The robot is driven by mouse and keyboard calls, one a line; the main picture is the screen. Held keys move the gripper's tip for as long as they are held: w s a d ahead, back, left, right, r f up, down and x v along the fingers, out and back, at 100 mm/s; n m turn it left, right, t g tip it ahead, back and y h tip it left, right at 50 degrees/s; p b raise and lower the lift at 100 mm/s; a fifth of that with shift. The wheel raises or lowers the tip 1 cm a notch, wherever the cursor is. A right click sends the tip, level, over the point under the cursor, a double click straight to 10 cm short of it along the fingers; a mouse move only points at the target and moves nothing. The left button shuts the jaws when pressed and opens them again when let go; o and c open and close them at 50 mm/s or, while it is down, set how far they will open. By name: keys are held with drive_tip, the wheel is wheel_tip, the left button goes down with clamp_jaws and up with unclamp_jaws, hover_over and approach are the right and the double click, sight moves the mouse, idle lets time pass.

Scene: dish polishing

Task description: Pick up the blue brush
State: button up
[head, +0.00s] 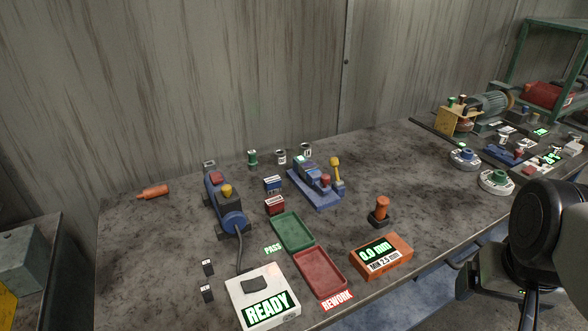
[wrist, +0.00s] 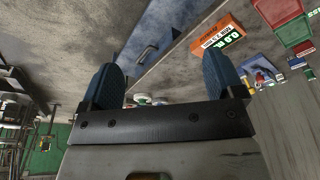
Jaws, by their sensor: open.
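A small blue block with a white label (head: 272,184) stands on the table behind a similar red block (head: 275,205). A round blue-and-white piece (head: 463,157) lies at the right, near a green-and-white one (head: 496,181). I cannot tell which blue piece is the brush; bristles are too small to make out. My gripper (wrist: 163,78) shows in the wrist view, its two blue fingers wide apart with nothing between them. It is off the table's front edge, away from these pieces. In the head view my arm is at the right, and the fingers are not clearly visible.
A green tray (head: 292,232), a red tray (head: 320,273), an orange gauge box (head: 382,256) and a white READY box (head: 262,299) are near the front edge. A blue grinder (head: 222,203) and a blue fixture (head: 314,184) stand behind.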

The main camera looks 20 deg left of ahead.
drive_tip(key=shift+w, duration=0.1)
drive_tip(key=w+a+r+n, duration=0.1)
drive_tip(key=w+a, duration=0.3)
drive_tip(key=w, duration=0.4)
drive_tip(key=w+a+r+n, duration=0.1)
drive_tip(key=w+a+r, duration=0.1)
drive_tip(key=w+a, duration=0.35)
drive_tip(key=n+g, duration=0.3)
drive_tip(key=n, duration=0.4)
hover_over(272, 178)
drive_tip(key=d, duration=0.1)
drive_tip(key=f, duration=1.7)
drive_tip(key=shift+s+f, duration=0.25)
drive_tip(key=shift+f, duration=0.15)
drive_tip(key=shift+w+a+f, duration=0.1)
drive_tip(key=shift+a+f, duration=0.25)
drive_tip(key=shift+a, duration=0.2)
drive_tip(key=shift+f, duration=1.3)
